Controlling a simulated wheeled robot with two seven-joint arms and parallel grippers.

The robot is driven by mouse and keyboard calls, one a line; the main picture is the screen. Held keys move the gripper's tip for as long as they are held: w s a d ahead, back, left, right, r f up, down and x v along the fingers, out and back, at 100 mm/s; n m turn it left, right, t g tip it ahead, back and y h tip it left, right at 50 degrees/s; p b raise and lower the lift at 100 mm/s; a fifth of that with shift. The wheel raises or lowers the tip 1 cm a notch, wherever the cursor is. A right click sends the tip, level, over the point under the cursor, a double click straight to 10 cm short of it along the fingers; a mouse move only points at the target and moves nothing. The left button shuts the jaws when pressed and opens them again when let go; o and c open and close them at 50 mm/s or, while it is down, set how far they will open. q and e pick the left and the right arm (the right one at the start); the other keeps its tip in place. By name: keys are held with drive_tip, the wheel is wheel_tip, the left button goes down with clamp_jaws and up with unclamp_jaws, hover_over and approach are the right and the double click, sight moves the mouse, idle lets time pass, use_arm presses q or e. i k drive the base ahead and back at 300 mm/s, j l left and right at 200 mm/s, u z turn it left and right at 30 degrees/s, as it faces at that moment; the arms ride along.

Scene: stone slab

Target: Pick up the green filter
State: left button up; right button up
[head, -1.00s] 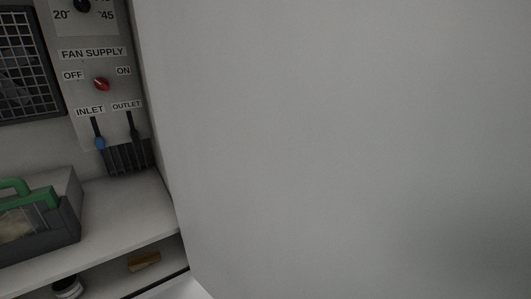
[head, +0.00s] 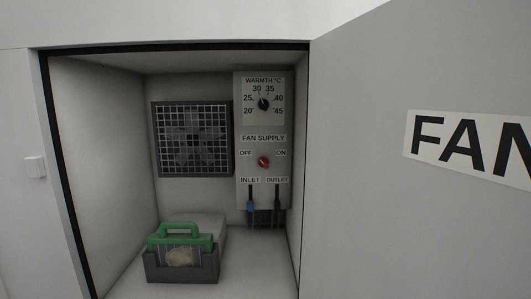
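The green filter (head: 199,241) has a green frame with a raised green handle on top. It sits upright in a dark grey holder (head: 183,271) on the cabinet floor, at the lower left of the opening in the head view. Its lower part is hidden by the holder's front wall. Neither of my grippers shows in this view.
A fan behind a grille (head: 192,139) is on the back wall. A control panel (head: 263,120) with a dial, a red knob and two levers stands right of it. The open door (head: 430,220) fills the right side.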

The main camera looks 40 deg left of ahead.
sight(175, 250)
drive_tip(key=k+u, duration=0.1)
drive_tip(key=u, duration=0.15)
drive_tip(key=i+j+u, duration=0.1)
drive_tip(key=u, duration=1.4)
drive_tip(key=i+j, duration=0.1)
drive_tip(key=j, duration=0.55)
